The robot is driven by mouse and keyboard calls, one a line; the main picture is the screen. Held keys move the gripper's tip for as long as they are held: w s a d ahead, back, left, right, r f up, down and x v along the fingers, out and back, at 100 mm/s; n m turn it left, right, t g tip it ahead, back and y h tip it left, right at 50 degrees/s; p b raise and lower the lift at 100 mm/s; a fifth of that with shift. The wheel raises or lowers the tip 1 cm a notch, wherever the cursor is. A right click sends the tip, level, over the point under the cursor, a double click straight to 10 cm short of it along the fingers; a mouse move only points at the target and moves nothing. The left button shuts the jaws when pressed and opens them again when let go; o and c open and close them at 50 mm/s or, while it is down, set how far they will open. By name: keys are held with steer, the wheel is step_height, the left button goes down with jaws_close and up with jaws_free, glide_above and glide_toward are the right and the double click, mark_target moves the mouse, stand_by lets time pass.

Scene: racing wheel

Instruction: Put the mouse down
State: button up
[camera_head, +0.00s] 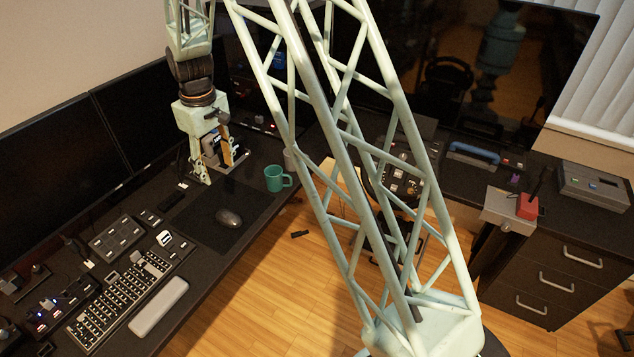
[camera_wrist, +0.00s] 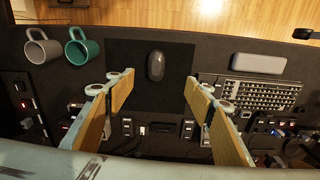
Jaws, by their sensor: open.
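The dark mouse (camera_head: 229,218) lies on the black mouse pad (camera_head: 205,229) on the desk. It also shows in the wrist view (camera_wrist: 156,65), on the pad (camera_wrist: 122,60), ahead of and between the fingers. My gripper (camera_head: 217,168) is over the desk, behind and to the left of the mouse in the head view. In the wrist view my gripper (camera_wrist: 158,88) has its wooden-faced fingers wide apart with nothing between them. The mouse is apart from both fingers.
A green mug (camera_head: 277,178) and a grey mug (camera_wrist: 42,46) stand beside the pad. A keyboard (camera_head: 130,295) and a pale wrist rest (camera_head: 159,306) lie on its other side. Dark monitors (camera_head: 60,160) line the back. Button boxes (camera_head: 117,238) stand near the keyboard.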

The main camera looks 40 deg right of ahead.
steer(key=s+r+m+t, duration=0.2)
steer(key=s+r, duration=2.2)
steer(key=r, duration=0.3)
steer(key=s+r+m, duration=0.1)
steer(key=s+r, duration=0.1)
steer(key=s, duration=1.1)
steer(key=s+r+m+t, duration=0.1)
steer(key=s+r, duration=0.1)
steer(key=s, duration=1.2)
steer(key=shift+s+d+r, duration=0.2)
steer(key=shift+s+d, duration=0.05)
steer(key=shift+d, duration=0.05)
steer(key=shift+s, duration=0.1)
